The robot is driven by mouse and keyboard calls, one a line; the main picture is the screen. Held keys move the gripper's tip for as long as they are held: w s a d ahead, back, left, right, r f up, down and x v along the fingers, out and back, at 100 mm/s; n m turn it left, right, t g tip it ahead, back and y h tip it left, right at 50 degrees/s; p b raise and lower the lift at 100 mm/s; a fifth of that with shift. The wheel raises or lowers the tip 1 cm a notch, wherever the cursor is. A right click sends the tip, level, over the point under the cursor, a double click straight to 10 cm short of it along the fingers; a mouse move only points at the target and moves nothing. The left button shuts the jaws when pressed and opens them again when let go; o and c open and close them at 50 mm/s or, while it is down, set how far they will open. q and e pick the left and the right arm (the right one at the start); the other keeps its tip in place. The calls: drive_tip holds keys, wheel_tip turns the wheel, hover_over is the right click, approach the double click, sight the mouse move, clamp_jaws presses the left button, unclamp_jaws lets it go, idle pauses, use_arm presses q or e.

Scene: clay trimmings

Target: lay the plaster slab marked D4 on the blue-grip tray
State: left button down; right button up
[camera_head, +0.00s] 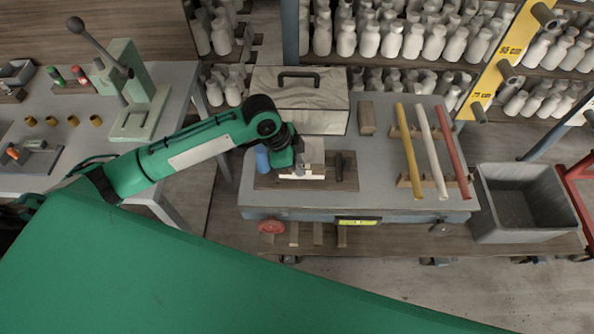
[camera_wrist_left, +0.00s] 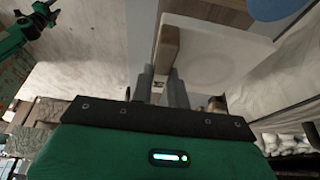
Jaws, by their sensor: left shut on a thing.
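My left gripper (camera_head: 298,161) is over the wooden tray (camera_head: 350,184) on the grey bench. A blue grip (camera_head: 262,158) stands at the tray's left side and a dark grip (camera_head: 340,166) at its right. The gripper is shut on a pale plaster slab (camera_head: 315,171), partly hidden by the gripper. In the left wrist view the fingers (camera_wrist_left: 161,88) close at a brown strip along the edge of the white slab (camera_wrist_left: 225,52). I cannot read a mark on the slab, nor tell whether it touches the tray. My right gripper is not in view.
A lidded box (camera_head: 300,115) with a dark handle stands behind the tray. Yellow, white and red rods (camera_head: 427,150) lie on wooden rests to the right. A grey bin (camera_head: 520,205) is beyond the bench's right end. Shelves of pale bottles (camera_head: 400,42) stand behind.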

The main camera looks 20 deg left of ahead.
use_arm(q)
drive_tip(key=shift+f, duration=2.25)
drive_tip(key=c, duration=1.5)
unclamp_jaws()
drive_tip(key=shift+f, duration=0.15)
drive_tip(key=shift+o, duration=0.7)
drive_tip(key=b+v, duration=0.1)
drive_tip(key=v, duration=1.1)
drive_tip(key=shift+r, duration=0.2)
